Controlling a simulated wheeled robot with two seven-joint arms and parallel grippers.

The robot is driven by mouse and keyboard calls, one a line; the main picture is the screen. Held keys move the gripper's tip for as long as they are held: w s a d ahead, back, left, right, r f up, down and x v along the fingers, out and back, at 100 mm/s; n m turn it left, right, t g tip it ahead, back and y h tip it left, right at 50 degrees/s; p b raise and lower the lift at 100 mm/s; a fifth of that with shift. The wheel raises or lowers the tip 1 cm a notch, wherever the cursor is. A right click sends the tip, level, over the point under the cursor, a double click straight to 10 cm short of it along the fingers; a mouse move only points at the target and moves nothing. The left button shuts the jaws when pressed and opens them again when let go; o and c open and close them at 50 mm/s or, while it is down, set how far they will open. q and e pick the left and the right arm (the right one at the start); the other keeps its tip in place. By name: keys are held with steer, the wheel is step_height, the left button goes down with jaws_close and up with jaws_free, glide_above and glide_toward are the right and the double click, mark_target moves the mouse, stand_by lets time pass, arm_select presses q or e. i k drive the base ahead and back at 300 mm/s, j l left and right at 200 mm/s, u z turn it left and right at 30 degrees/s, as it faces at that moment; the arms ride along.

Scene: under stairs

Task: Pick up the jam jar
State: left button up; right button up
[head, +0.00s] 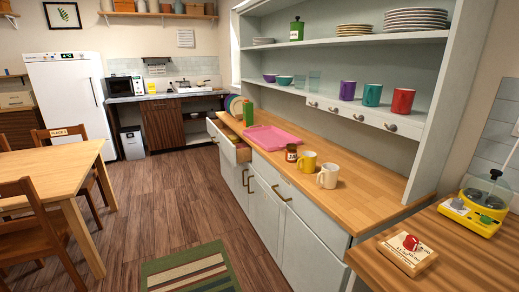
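A small dark reddish-brown jar with a pale label, which looks like the jam jar (291,154), stands upright on the wooden counter (350,200) of the grey-white dresser. It is near the counter's front edge, just left of a yellow mug (308,162). A cream mug (327,176) stands to the right of the yellow one. A pink tray (272,140) lies behind and to the left of the jar. Neither of my grippers shows in the head view.
An open drawer (228,146) juts out left of the jar. Shelves above hold mugs, bowls and plates. A nearer wooden counter (450,262) holds a labelled block (407,252) and a yellow appliance (480,208). A table (45,170) with chairs stands left; the floor between is clear around a striped rug (190,275).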

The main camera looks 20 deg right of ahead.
mark_target(291, 151)
steer(key=i+j+z, duration=0.1)
steer(key=i+z, duration=0.35)
steer(key=i+j+z, duration=0.3)
steer(key=i+z, duration=0.15)
steer(key=i+j+z, duration=0.85)
steer(key=k+j, duration=0.05)
steer(key=j, duration=0.05)
